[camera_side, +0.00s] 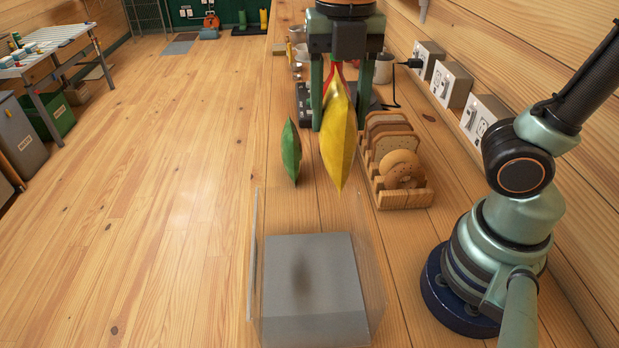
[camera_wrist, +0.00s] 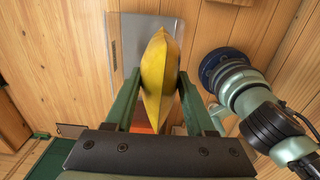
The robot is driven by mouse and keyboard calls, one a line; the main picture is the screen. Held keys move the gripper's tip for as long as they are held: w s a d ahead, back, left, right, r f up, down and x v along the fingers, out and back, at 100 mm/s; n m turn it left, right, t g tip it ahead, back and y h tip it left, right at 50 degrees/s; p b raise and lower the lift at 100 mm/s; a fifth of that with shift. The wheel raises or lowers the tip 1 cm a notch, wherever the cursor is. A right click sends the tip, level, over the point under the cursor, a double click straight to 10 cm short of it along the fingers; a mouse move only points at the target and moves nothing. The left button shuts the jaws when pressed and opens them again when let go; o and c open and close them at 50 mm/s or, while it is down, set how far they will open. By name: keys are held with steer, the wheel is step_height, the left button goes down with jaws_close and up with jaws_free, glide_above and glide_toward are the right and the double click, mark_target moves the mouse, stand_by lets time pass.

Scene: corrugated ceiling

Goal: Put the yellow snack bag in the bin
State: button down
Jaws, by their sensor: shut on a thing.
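The yellow snack bag (camera_side: 339,140), with a red upper end, hangs upright from my gripper (camera_side: 340,118). The gripper's two green fingers are shut on the bag. The wrist view also shows the bag (camera_wrist: 161,75) between the fingers (camera_wrist: 160,92). The bin (camera_side: 340,295) has clear walls and a grey floor, and stands in the foreground of the side view. In that view the bag's lower tip appears near the bin's far rim; the exact gap is hard to tell. In the wrist view the bin (camera_wrist: 129,40) is partly hidden behind the bag.
A green pointed bag (camera_side: 291,152) stands left of the yellow bag. A wooden rack (camera_side: 404,197) with bread slices and bagels is to the right. Cups (camera_side: 383,70) and outlet boxes (camera_side: 452,84) line the back and the wall. The bin's floor looks empty, with a dark shadow.

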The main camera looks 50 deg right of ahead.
steer(key=shift+s+f, duration=0.2)
steer(key=shift+f, duration=0.2)
step_height(320, 180, down, 19)
steer(key=shift+f, duration=0.15)
steer(key=shift+f, duration=0.15)
steer(key=c, duration=0.5)
jaws_free()
